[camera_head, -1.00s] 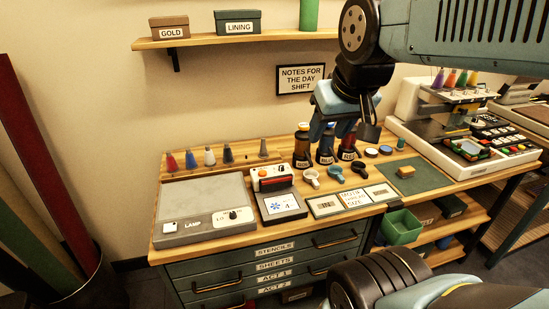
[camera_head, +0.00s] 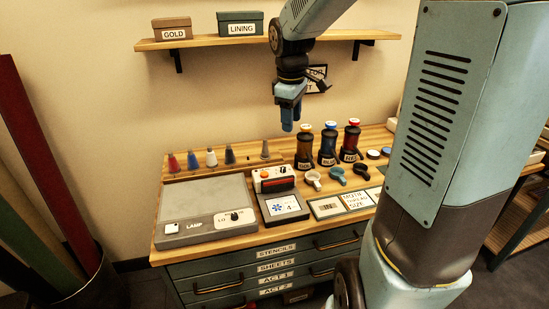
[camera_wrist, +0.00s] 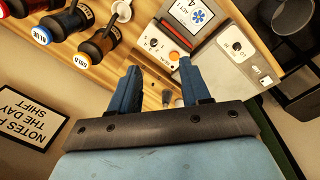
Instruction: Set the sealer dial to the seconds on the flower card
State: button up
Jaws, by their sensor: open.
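The sealer (camera_head: 272,180) is a small white-and-red unit with an orange button on top, on the table right of the grey lamp pad. In the wrist view its white panel (camera_wrist: 153,43) shows a small dark dial beside the orange button (camera_wrist: 174,55); the dial's setting is too small to read. The flower card (camera_head: 285,205) lies just in front of the sealer, with a blue flower and what looks like a 4. It also shows in the wrist view (camera_wrist: 196,16). My gripper (camera_head: 287,127) is open and empty, pointing down above and behind the sealer, apart from it.
The lamp pad (camera_head: 205,207) has its own knob (camera_head: 235,216). Gold (camera_head: 304,150), blue (camera_head: 328,150) and red (camera_head: 350,145) bottles stand right of the sealer. Several coloured cones (camera_head: 211,158) line the back rail. A shelf (camera_head: 200,42) hangs above.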

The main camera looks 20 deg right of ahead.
jog(key=w+f+n+g, duration=0.1)
jog(key=w+f+n, duration=0.3)
jog(key=w+f, duration=0.25)
send_near(283, 169)
jog(key=shift+y, duration=0.4)
jog(key=f, duration=0.5)
jog(key=w+d+f, duration=0.1)
jog(key=f, duration=0.2)
jog(key=shift+f, duration=0.2)
grip_shut()
